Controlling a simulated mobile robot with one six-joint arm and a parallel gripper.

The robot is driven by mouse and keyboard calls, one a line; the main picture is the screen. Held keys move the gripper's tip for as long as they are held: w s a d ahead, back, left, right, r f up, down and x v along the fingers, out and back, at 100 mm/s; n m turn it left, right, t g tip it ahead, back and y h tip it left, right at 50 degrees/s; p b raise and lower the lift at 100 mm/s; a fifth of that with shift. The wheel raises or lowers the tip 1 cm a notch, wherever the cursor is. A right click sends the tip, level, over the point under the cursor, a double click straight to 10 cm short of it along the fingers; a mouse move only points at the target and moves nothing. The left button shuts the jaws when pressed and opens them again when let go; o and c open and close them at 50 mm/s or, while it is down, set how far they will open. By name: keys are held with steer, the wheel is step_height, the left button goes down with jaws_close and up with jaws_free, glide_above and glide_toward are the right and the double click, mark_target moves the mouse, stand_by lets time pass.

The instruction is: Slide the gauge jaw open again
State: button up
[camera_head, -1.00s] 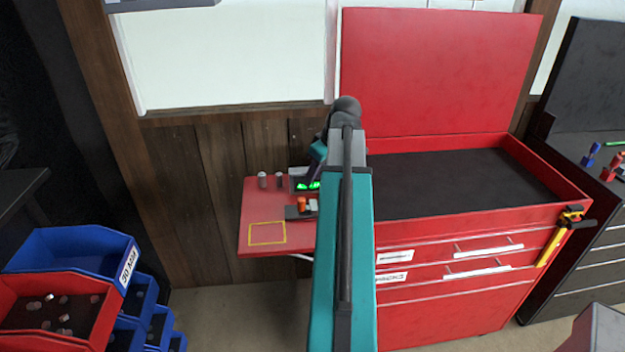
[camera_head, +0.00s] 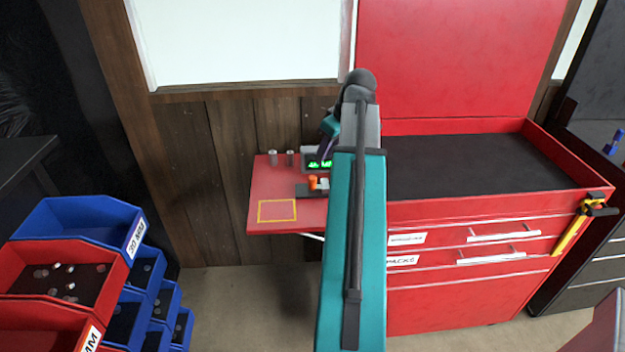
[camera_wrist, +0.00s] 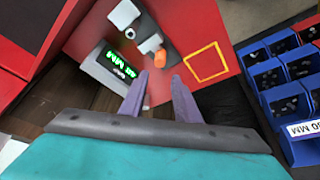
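The gauge has a grey display box with green lit characters (camera_head: 318,164) on a red fold-out shelf (camera_head: 262,222); the display also shows in the wrist view (camera_wrist: 121,66). In front of it lies a dark slide base with an orange knob (camera_head: 313,182) and a pale block (camera_head: 323,185) beside it. The wrist view shows the orange knob (camera_wrist: 160,57) and pale block (camera_wrist: 150,43) just beyond the fingertips. My gripper (camera_wrist: 160,77) is open and empty, its purple fingers apart. The display digits are too small to read surely, and my arm hides the shelf's right side.
A yellow outlined square (camera_head: 277,211) on the shelf is empty. Two small grey cylinders (camera_head: 281,157) stand at the shelf's back. A red tool chest (camera_head: 440,215) is at the right. Blue and red bins (camera_head: 85,222) are at the lower left. The wooden wall is close behind.

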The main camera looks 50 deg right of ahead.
mark_target(313, 177)
steer(key=shift+p+x, duration=1.35)
steer(key=shift+x, duration=5.4)
jaws_close()
